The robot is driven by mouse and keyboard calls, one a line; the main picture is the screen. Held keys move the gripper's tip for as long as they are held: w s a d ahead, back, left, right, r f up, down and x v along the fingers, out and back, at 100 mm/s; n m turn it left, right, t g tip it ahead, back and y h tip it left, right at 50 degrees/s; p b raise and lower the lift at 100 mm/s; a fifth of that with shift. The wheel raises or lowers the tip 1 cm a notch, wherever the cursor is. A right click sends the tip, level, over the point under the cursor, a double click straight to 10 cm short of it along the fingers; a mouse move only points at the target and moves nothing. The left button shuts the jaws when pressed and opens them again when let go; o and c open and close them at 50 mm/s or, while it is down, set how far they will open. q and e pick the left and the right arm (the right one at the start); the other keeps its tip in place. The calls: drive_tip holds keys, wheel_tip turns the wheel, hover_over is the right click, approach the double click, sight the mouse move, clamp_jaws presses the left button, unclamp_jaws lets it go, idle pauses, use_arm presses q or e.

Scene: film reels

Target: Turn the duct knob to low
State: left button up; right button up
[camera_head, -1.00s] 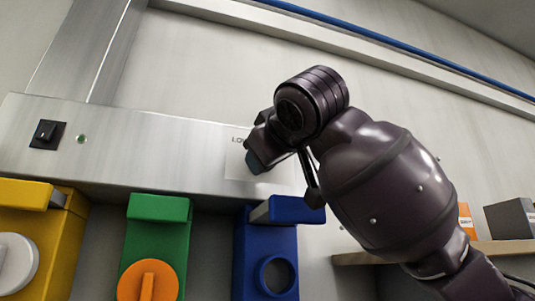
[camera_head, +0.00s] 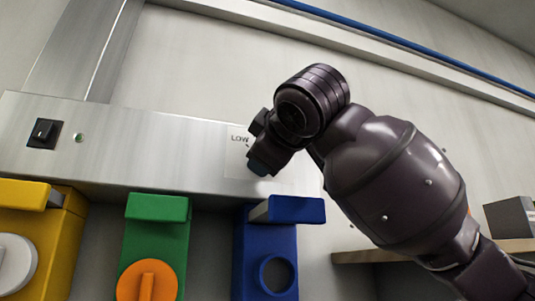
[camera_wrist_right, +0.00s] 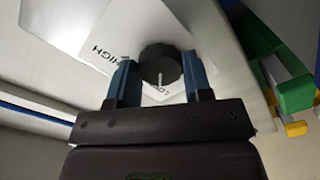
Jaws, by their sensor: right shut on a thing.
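The duct knob (camera_wrist_right: 160,66) is round and black, with a white pointer line. It sits on a white label plate (camera_wrist_right: 130,32) fixed to the steel panel. My right gripper (camera_wrist_right: 159,78) is shut on the knob, one blue finger on each side. In the right wrist view the pointer line points down, close to partly hidden lettering; HIGH reads at the upper left. In the head view the right gripper (camera_head: 259,160) is against the panel beside the word LOW, and hides the knob there. My left gripper is not in view.
Below the panel hang yellow (camera_head: 70,235), green (camera_head: 158,235) and blue (camera_head: 265,235) housings. A black switch (camera_head: 44,133) and small green light (camera_head: 79,138) are at the panel's left. A shelf (camera_head: 500,247) with a grey box (camera_head: 512,217) is at the right.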

drive_tip(key=o, duration=0.9)
drive_tip(key=shift+s, duration=0.1)
drive_tip(key=b+v, duration=0.3)
drive_tip(key=v, duration=0.7)
drive_tip(key=shift+s+d+r, duration=0.1)
drive_tip(key=shift+s, duration=0.25)
